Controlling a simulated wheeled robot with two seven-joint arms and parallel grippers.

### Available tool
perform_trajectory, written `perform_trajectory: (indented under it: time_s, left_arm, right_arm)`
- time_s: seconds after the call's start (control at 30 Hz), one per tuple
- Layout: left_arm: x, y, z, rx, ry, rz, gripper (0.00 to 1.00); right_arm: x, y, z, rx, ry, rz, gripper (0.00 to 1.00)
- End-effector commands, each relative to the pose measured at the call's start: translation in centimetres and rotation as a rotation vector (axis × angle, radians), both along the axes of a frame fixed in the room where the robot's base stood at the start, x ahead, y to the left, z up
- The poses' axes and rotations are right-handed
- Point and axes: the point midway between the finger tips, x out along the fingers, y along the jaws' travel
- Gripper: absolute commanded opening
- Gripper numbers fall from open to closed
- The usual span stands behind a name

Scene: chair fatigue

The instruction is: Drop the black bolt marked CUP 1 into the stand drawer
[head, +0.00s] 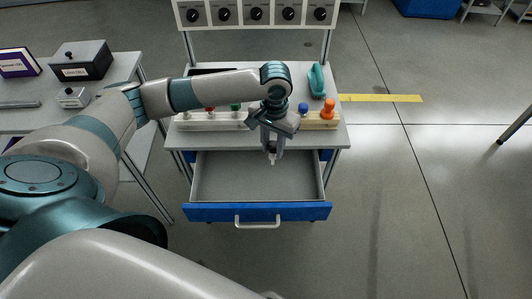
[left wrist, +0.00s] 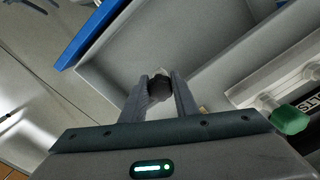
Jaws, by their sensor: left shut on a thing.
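The stand drawer (head: 225,178) is pulled open below the stand's top and looks empty. It has a blue front (head: 290,211) with a pale handle. My left gripper (head: 272,156) is over the back part of the open drawer, pointing down. In the left wrist view its fingers (left wrist: 160,92) are shut on a black bolt (left wrist: 158,86), with the grey drawer floor (left wrist: 150,40) behind it. Any CUP 1 marking on the bolt is not readable. In the head view only a small pale tip shows below the fingers. My right gripper is not in view.
On the stand top, a light rack (head: 225,125) holds red, green, blue and orange capped pieces, and a teal object (head: 316,80) lies behind. A panel of black knobs (head: 257,14) stands at the back. A side table (head: 35,120) with boxes is left.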

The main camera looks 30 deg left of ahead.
Motion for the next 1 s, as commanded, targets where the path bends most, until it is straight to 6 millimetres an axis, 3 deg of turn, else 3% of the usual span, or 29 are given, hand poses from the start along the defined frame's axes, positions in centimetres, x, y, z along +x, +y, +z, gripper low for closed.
perform_trajectory:
  time_s: [0.2,0.53,1.0]
  left_arm:
    - [0.1,2.2,-1.2,0.001,0.000,0.001,0.08]
    - [0.1,2.3,-1.3,-0.001,-0.001,-0.001,0.08]
    - [0.1,2.3,-5.3,0.001,-0.001,0.000,0.08]
  right_arm:
    - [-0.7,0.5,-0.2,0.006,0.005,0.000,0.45]
    - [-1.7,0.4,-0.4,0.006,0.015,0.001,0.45]
    - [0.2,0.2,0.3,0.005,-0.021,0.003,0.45]
